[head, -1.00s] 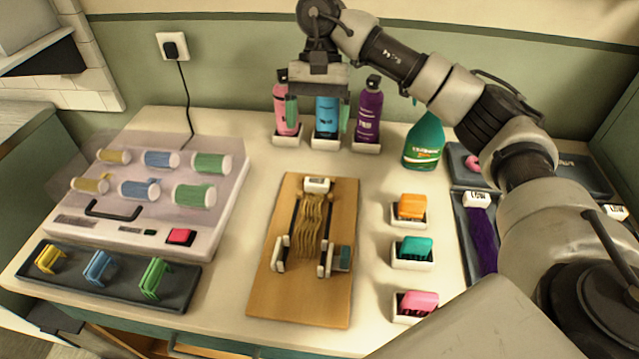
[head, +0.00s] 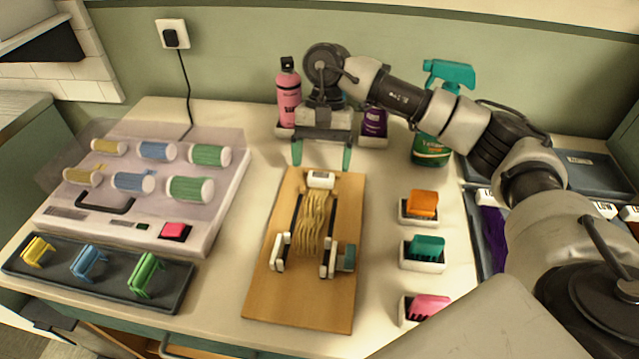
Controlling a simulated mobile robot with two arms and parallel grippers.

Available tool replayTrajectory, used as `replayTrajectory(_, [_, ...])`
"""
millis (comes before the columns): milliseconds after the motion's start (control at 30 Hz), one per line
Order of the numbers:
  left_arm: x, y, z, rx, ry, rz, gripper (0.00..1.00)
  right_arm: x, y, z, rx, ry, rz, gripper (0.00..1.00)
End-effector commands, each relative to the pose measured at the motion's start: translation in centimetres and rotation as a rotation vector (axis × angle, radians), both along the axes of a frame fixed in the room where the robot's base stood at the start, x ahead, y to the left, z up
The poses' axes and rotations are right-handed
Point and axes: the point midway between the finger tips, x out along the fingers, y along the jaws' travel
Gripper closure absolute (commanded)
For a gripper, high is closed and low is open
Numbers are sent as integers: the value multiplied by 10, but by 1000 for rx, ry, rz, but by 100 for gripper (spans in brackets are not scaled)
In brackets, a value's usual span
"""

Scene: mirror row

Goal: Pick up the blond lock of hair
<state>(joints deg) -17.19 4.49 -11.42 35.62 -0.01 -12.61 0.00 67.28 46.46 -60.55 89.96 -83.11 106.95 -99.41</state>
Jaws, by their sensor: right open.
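The blond lock of hair (head: 312,222) lies lengthwise on the wooden board (head: 262,297). Its far end carries a white block (head: 320,180), and its wavy strands run toward me between two dark rails. White clips (head: 279,252) stand on both sides of its near end. My right gripper (head: 321,160) is open and empty, with green fingertips pointing down. In the picture it shows just beyond the white block, apart from it. My left gripper is not in view.
Pink (head: 287,98) and purple (head: 374,122) bottles and a green spray bottle (head: 431,150) stand at the back. Orange (head: 422,203), teal and pink combs sit in holders at right. A roller case (head: 125,229) and a clip tray (head: 187,302) fill the left.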

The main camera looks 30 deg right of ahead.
Motion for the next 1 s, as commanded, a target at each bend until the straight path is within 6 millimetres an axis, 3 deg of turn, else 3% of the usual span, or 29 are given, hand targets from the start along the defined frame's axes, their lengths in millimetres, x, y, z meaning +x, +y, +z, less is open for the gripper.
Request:
replayTrajectory(200, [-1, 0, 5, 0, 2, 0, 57, -7, 5, -27, -1, 2, 1, 17])
replayTrajectory(467, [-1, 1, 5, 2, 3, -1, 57, -8, 6, -31, 0, 0, 0, 17])
replayTrajectory(833, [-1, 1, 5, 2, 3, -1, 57, -8, 6, -30, 0, 0, 0, 71])
replayTrajectory(1000, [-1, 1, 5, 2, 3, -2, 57, -8, 6, -30, 0, 0, 0, 72])
